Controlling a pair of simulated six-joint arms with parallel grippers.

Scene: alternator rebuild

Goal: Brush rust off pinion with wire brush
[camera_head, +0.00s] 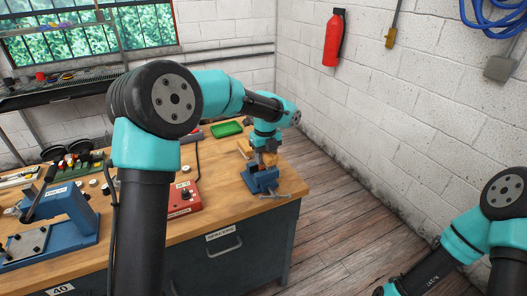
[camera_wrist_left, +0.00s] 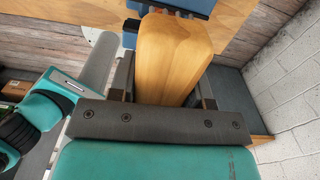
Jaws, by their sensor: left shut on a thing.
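My left gripper (camera_head: 266,146) is above the blue vise (camera_head: 262,180) at the right end of the bench. In the left wrist view the left gripper (camera_wrist_left: 168,92) is shut on a thick wooden block-like handle (camera_wrist_left: 172,50), which I take to be the wire brush. The handle's far end reaches the blue vise, which shows at the top edge of the left wrist view (camera_wrist_left: 172,5). Bristles are not visible. I cannot make out the pinion; the gripper and the handle may hide it. My right gripper is out of view; only its arm shows at lower right.
A red box (camera_head: 184,198) and a green tray (camera_head: 226,129) are on the wooden bench. A blue press-like tool (camera_head: 70,225) stands at the left. The bench's right edge is close to the vise, with open floor (camera_head: 345,215) beyond it.

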